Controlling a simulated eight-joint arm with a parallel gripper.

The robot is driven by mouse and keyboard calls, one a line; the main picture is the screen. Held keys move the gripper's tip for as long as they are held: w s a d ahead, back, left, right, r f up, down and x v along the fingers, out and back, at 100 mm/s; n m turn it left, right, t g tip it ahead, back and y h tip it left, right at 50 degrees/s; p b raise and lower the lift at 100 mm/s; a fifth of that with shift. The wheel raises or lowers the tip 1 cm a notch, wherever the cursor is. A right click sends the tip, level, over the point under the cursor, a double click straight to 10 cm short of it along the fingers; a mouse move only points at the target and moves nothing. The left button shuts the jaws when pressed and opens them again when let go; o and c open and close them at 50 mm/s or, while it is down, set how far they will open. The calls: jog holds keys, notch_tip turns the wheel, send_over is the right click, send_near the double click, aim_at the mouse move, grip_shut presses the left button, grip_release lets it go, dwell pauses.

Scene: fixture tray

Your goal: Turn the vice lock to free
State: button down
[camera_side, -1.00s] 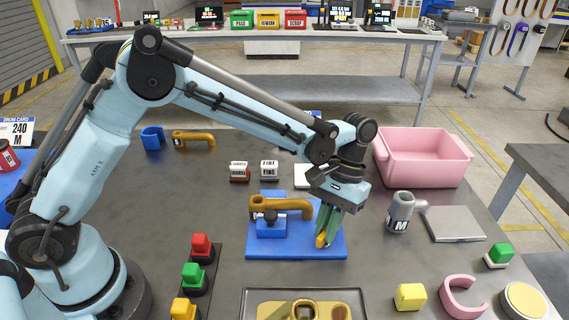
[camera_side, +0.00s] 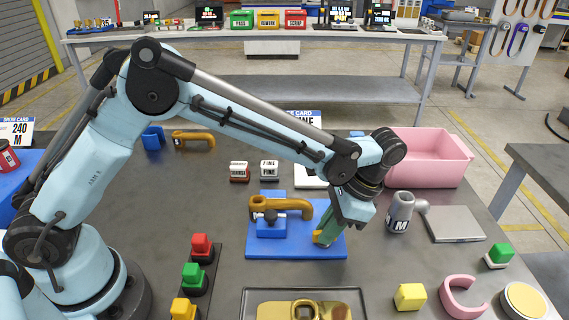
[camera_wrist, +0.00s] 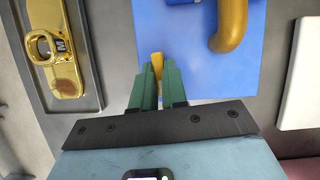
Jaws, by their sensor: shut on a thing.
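The vice has a flat blue base (camera_side: 285,248), with a blue block (camera_side: 270,229) and an orange-brown curved piece (camera_side: 290,204) above it. The curved piece also shows in the wrist view (camera_wrist: 231,28). A small yellow lever (camera_side: 317,236) sits at the right part of the base; I take it for the vice lock. My gripper (camera_side: 325,235) is tilted, with its green fingers shut on the lever. In the wrist view the lever (camera_wrist: 157,60) sticks out between the fingertips. Its lower end and any lock markings are hidden.
A tray (camera_side: 250,308) with a brass part (camera_side: 305,309) lies in front of the vice. A yellow block (camera_side: 410,296) and pink ring (camera_side: 447,297) lie front right.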

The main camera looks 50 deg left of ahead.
jog(key=shift+f+m+t, duration=0.15)
jog(key=shift+m+t, duration=0.15)
jog(key=shift+m, duration=0.3)
jog(key=c, duration=1.2)
grip_release()
jog(key=shift+o, duration=0.2)
jog(key=v, duration=1.2)
jog(key=shift+d, duration=0.1)
